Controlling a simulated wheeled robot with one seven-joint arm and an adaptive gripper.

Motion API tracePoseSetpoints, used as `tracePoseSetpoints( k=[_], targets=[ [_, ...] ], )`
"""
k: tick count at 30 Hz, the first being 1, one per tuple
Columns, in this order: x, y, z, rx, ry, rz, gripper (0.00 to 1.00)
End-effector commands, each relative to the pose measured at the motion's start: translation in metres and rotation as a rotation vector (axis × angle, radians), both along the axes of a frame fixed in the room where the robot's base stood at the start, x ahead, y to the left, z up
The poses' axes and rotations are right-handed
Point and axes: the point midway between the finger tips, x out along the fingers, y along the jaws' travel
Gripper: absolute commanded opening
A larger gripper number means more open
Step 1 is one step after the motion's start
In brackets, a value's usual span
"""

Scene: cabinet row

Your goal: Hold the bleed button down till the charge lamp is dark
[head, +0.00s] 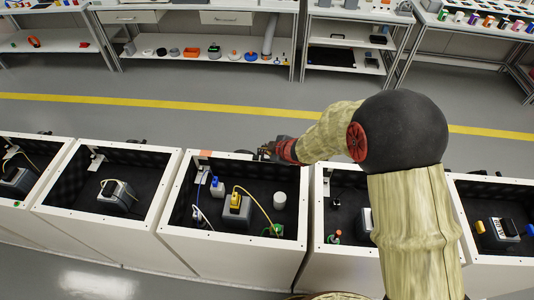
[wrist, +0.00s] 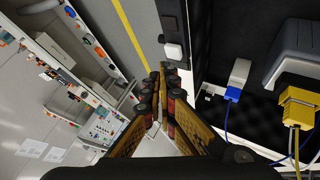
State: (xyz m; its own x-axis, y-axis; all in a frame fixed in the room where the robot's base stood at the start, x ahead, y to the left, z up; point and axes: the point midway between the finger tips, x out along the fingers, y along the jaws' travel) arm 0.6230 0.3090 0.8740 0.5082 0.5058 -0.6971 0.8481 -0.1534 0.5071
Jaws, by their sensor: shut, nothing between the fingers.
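My gripper (head: 264,153) is at the far rim of the middle open-topped cabinet (head: 232,248). In the wrist view its fingers (wrist: 160,75) are together with nothing between them. Just beyond the fingertips is a white rounded square piece (wrist: 174,51) beside a dark block on the cabinet's edge; I cannot tell whether they touch or whether it is the bleed button. I cannot make out a charge lamp in either view. Inside the cabinet are a grey unit (head: 237,212) with a yellow plug (head: 236,199), and a white-and-blue connector (head: 217,187).
A white cylinder (head: 279,200) and a green part (head: 274,230) are in the same cabinet. Similar cabinets stand on both sides. My arm covers part of the one to the right. Clear floor with a yellow line (head: 190,108) lies behind, before stocked shelves (head: 205,60).

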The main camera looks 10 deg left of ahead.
Motion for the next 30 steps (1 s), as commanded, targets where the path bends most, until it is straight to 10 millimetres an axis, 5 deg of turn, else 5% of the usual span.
tracePoseSetpoints(
  k=[10, 30],
  targets=[
    [0.0, 0.0, 0.002, 0.0, 0.0, 0.0, 0.0],
    [0.0, 0.0, 0.051, 0.0, 0.0, 0.0, 0.0]
  ],
)
